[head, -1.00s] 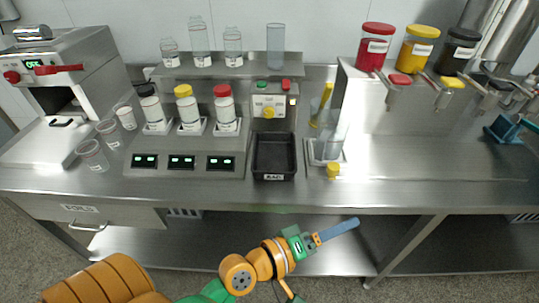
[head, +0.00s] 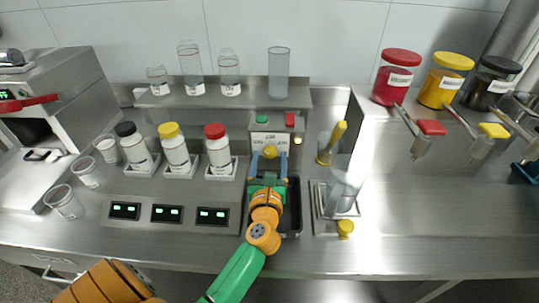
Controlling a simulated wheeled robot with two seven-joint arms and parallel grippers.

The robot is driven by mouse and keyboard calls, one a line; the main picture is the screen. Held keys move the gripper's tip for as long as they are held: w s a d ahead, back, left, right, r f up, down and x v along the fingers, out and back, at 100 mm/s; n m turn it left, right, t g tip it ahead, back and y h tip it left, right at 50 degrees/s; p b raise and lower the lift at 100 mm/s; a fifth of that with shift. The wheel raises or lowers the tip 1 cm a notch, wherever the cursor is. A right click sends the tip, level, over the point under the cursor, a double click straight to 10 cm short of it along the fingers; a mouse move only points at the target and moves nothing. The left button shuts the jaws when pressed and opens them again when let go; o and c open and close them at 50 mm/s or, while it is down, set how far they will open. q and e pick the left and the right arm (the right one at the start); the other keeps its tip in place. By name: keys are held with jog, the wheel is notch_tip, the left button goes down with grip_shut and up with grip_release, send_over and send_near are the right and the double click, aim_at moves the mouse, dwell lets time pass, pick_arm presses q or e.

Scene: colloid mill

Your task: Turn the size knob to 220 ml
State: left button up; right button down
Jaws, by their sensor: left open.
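The yellow size knob (head: 270,152) sits on the white front panel (head: 257,139) of the mill, below a green button (head: 262,119) and a red button (head: 290,119). My left gripper (head: 269,160) is open, its two blue fingers pointing at the panel with the knob between or just beyond their tips. I cannot tell whether the fingers touch the knob. The panel's printed numbers are too small to read surely, and the knob's pointer is not clear. My left arm covers much of the black tray (head: 293,210) below the panel. My right gripper is out of view.
Three capped bottles, including a red-capped one (head: 218,150), stand left of the panel. A clear jar (head: 346,184) and a yellow-handled tool (head: 331,143) stand to the right. A shelf (head: 240,97) with empty glassware is behind.

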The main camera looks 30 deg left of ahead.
pick_arm(q)
jog(key=shift+w+a+f, duration=0.15)
jog(key=shift+w+a, duration=0.1)
jog(key=shift+w, duration=0.15)
jog(key=shift+s, duration=0.1)
jog(key=shift+s+d, duration=0.1)
jog(key=shift+d, duration=0.05)
jog(key=c, duration=0.3)
grip_shut()
